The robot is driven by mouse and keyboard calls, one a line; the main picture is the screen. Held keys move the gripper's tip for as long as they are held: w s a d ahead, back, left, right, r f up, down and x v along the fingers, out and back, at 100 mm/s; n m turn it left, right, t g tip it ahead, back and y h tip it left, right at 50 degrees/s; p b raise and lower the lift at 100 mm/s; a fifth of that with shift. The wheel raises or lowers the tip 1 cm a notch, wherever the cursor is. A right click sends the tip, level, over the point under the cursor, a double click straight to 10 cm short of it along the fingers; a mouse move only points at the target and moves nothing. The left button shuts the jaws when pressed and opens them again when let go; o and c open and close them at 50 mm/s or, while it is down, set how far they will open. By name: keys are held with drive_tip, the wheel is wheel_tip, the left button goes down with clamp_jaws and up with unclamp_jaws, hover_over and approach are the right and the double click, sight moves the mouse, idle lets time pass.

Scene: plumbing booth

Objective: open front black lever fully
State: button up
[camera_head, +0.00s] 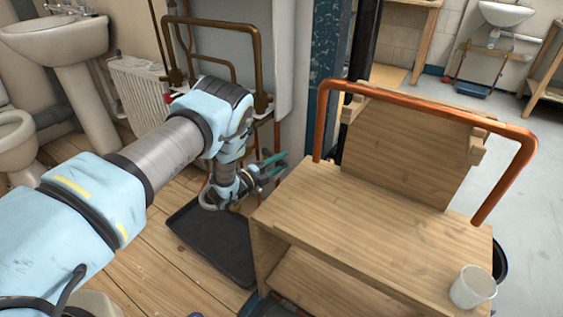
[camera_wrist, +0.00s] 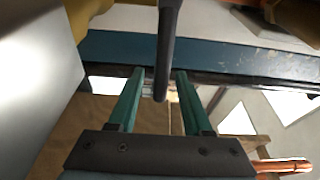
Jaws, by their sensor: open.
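In the wrist view, a black lever (camera_wrist: 168,45) hangs from the top edge as a slim dark bar with its rounded end low in the picture. My gripper (camera_wrist: 160,76) is open, with one green finger on each side of that bar. The bar lies between the fingers, nearer the right one, and a gap shows on its left. In the head view, my gripper (camera_head: 268,167) is beside the brown pipework, near the bench's left edge, above the floor tray. I cannot make out the black lever in the head view; my arm covers that area.
A wooden bench (camera_head: 350,222) with an orange pipe rail (camera_head: 420,100) and a white cup (camera_head: 472,288) stands at right. A black tray (camera_head: 210,240) lies on the floor below. Brown pipes (camera_head: 212,23), a radiator (camera_head: 140,90) and a blue post (camera_head: 325,60) are behind.

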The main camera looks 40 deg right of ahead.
drive_tip(key=a, duration=1)
drive_tip(key=shift+a+p, duration=0.2)
drive_tip(key=shift+p, duration=0.2)
